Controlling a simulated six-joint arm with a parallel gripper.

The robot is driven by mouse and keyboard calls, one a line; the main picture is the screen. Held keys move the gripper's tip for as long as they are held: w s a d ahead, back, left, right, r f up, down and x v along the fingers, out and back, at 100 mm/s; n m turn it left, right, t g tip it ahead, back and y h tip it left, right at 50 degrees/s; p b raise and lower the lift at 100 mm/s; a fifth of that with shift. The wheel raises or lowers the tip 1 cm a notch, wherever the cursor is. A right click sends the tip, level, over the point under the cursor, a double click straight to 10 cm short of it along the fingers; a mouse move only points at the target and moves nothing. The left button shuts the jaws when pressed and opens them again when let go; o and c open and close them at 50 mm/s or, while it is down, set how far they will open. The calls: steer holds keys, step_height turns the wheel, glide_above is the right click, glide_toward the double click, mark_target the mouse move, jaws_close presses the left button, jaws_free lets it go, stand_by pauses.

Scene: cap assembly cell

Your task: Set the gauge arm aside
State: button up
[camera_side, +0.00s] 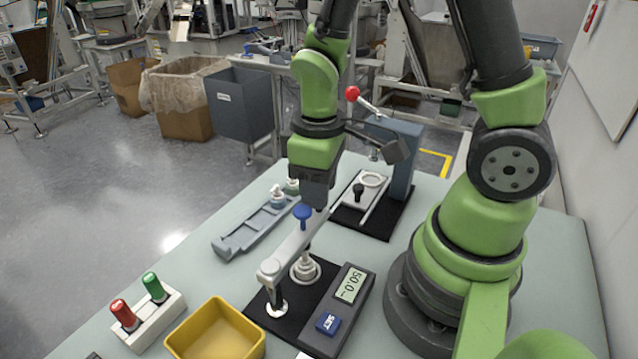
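The gauge arm (287,248) is a pale grey bar. It runs from a post at the front left of the black gauge base (305,311) up and right, passing over a round metal seat with a white part (305,267). A blue knob (302,212) stands on the bar near its far end. My gripper (318,205) points down right beside this knob, at the far end of the bar. Its fingers are dark and mostly merged with the body, so I cannot tell whether they touch the knob or how far apart they are.
A display box (342,309) reading 50.0, with a blue SET button, sits right of the gauge. A yellow bin (215,335) and a white stand (150,318) with red and green handles are front left. Behind are a grey tray (245,232) and a red-knobbed lever press (397,160).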

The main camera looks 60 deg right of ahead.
jaws_close()
steer(key=shift+w, duration=0.15)
steer(key=w+a+n, duration=1.2)
steer(key=n, duration=0.6)
steer(key=shift+a, duration=0.4)
stand_by(0.6)
